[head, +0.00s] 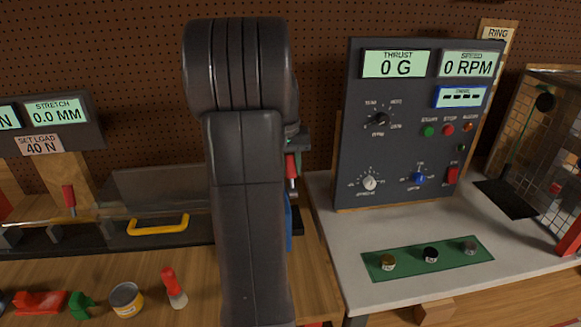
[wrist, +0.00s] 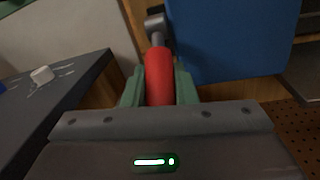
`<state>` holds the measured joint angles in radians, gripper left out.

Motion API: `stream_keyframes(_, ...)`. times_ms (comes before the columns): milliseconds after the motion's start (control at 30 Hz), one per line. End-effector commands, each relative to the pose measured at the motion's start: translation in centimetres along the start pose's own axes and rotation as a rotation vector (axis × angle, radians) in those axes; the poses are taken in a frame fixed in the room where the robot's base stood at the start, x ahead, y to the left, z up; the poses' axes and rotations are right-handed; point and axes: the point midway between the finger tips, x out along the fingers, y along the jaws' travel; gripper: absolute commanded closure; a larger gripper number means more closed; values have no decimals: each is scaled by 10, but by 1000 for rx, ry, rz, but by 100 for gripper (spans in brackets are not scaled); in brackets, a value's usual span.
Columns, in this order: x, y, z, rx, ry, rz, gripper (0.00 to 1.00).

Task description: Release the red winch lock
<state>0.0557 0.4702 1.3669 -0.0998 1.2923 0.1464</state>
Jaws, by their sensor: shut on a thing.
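The red winch lock handle (wrist: 159,76) stands between the green fingers of my gripper (wrist: 159,90) in the wrist view. The fingers are shut on its sides. A grey metal rod and end piece (wrist: 156,30) continue from the handle's far end. In the head view, a small red part with a pale tip, likely the same handle (head: 291,168), shows at the right edge of my dark arm. The arm hides most of my gripper and the lock's mount there.
A blue panel (wrist: 232,42) is close beside the handle. A dark control panel (head: 405,125) showing 0 G and 0 RPM stands on the white bench to the right. A yellow handle (head: 158,225), a tin (head: 126,299) and a red-topped tool (head: 172,285) are at the left.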

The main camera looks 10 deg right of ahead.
Motion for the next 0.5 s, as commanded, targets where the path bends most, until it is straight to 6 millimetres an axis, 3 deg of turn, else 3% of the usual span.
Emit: stream_keyframes(500,0,5,25,36,358,-61,100)
